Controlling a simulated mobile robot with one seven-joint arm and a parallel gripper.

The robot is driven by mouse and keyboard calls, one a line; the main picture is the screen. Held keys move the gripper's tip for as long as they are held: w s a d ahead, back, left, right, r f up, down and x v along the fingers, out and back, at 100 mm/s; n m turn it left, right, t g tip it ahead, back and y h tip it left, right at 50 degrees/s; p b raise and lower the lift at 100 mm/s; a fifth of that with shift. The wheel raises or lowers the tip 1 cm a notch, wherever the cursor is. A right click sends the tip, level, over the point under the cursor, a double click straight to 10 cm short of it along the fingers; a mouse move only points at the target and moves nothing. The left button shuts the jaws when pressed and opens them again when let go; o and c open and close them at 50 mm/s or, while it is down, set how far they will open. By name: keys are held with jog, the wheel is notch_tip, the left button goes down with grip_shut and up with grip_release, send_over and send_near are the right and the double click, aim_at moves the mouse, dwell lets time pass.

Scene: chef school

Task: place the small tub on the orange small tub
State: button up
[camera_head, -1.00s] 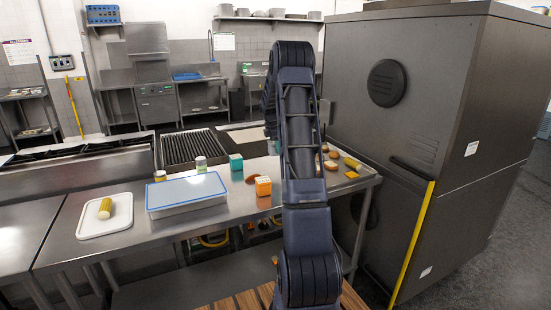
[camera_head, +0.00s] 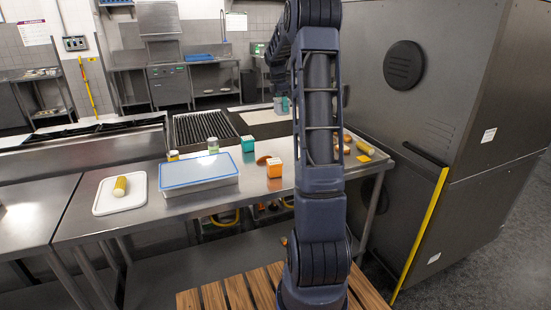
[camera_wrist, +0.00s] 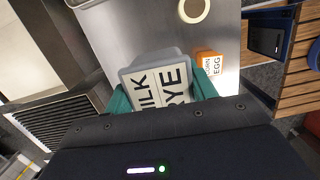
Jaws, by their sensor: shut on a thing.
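The small tub (camera_wrist: 158,88) is grey with a white lid lettered in black. My gripper (camera_wrist: 162,92) is shut on it, with teal fingers on both sides in the wrist view. In the head view, the gripper (camera_head: 282,104) and tub are small and partly hidden behind my arm.
A teal tub (camera_head: 248,144) and a jar (camera_head: 213,146) stand behind a blue-rimmed container (camera_head: 199,172). A white board (camera_head: 107,197) bears a yellow cylinder. Bread and yellow pieces (camera_head: 364,149) lie right of my arm. A tall steel cabinet (camera_head: 450,90) borders the right.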

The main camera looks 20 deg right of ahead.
notch_tip(320, 180, up, 4)
send_over(276, 161)
jog(key=shift+n, duration=0.3)
jog(key=f, duration=2)
jog(key=shift+w+a+f, duration=0.1)
jog(key=shift+a+f, duration=0.05)
jog(key=shift+a, duration=0.1)
jog(key=shift+f, duration=0.1)
jog(key=o, duration=1.1)
